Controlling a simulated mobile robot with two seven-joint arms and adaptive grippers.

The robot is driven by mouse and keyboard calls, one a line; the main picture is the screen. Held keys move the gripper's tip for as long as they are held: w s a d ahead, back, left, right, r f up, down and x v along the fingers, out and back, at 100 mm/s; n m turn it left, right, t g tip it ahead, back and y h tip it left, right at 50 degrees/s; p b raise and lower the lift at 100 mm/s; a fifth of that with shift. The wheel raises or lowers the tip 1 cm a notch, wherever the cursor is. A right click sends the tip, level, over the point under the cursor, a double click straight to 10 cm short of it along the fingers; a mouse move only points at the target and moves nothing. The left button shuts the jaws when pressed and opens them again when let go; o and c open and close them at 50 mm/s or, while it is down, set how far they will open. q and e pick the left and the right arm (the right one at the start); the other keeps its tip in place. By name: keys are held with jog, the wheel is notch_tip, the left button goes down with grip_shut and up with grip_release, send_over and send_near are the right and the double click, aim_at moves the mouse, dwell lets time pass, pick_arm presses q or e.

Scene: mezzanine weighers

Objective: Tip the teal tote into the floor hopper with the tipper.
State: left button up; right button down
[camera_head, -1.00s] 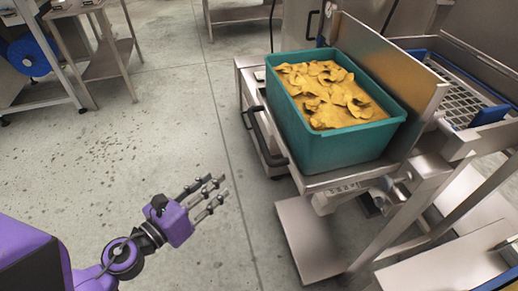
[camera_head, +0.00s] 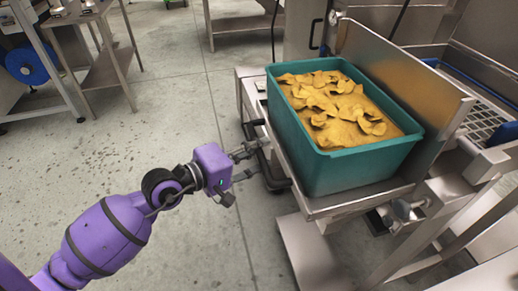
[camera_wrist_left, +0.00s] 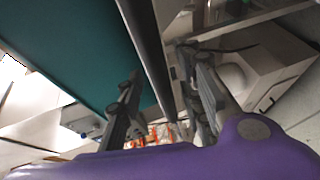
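The teal tote (camera_head: 365,168), full of yellow-orange crumpled pieces, sits upright on the steel tipper platform (camera_head: 362,201) against its tall back plate (camera_head: 410,75). A black handle bar (camera_head: 276,182) runs along the tipper's left side. My left gripper (camera_head: 249,162) is at this handle from the left. In the left wrist view, its open fingers (camera_wrist_left: 163,92) stand on either side of a dark bar (camera_wrist_left: 150,50), with gaps showing; contact cannot be told. The tote's teal wall (camera_wrist_left: 70,45) is beside it. My right gripper is not in view. I cannot clearly make out the floor hopper.
A steel frame with a grate and blue edges (camera_head: 480,120) stands right of the back plate. A low steel plate (camera_head: 305,250) lies under the tipper's front. Steel tables (camera_head: 105,62) stand at the back left.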

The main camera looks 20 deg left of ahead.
pick_arm(q)
jog(key=shift+w+d+f, duration=0.1)
jog(key=shift+w+d, duration=0.1)
jog(key=shift+w, duration=0.1)
grip_shut()
